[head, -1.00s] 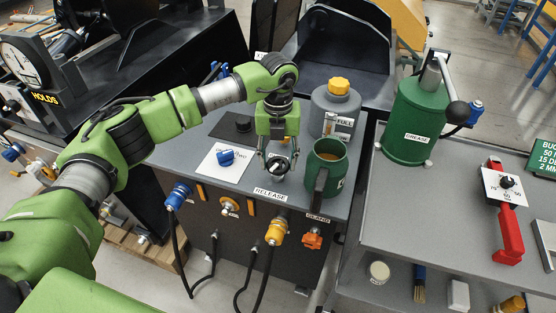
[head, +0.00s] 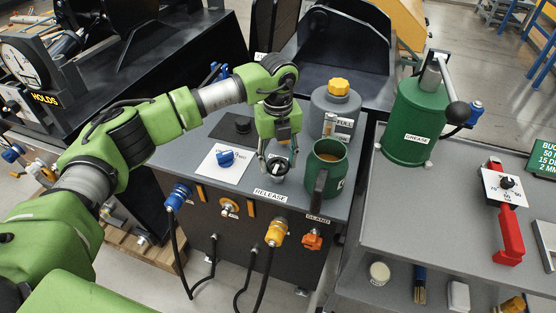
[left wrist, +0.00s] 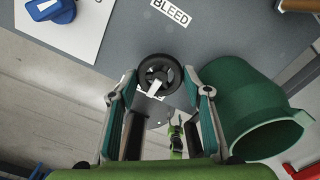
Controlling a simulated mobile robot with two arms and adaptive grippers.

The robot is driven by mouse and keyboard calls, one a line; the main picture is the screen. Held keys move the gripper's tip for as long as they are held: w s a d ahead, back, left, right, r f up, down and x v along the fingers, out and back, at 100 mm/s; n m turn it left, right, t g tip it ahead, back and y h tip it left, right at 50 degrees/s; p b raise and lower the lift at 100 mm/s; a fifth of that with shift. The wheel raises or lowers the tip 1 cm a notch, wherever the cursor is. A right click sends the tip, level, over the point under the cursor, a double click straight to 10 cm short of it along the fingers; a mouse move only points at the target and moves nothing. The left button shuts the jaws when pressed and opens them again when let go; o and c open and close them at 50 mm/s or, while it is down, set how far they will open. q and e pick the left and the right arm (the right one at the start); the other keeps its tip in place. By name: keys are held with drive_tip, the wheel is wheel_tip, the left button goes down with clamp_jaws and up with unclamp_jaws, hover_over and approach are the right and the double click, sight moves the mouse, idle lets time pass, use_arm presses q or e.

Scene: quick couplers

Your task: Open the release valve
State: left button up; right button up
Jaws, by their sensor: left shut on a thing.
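The release valve is a round black knob (head: 279,170) with a white pointer, on the grey bench top behind the RELEASE label (head: 270,196). It also shows in the left wrist view as a dark round knob (left wrist: 159,73) with its white pointer toward the lower side. My left gripper (head: 277,160) reaches down over it from above. In the left wrist view its two fingers (left wrist: 160,80) stand on either side of the knob and are shut on it. The fingers partly cover the knob in the head view.
A dark green jug (head: 328,160) stands close to the right of the knob. A blue knob (head: 226,158) on a white plate lies to the left. A grey canister with a yellow cap (head: 339,87) stands behind. Hoses with couplings (head: 276,233) hang at the front.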

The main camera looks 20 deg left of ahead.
sight(278, 164)
use_arm(q)
drive_tip(key=o, duration=1.1)
wheel_tip(278, 164, up, 12)
drive_tip(key=shift+r, duration=0.1)
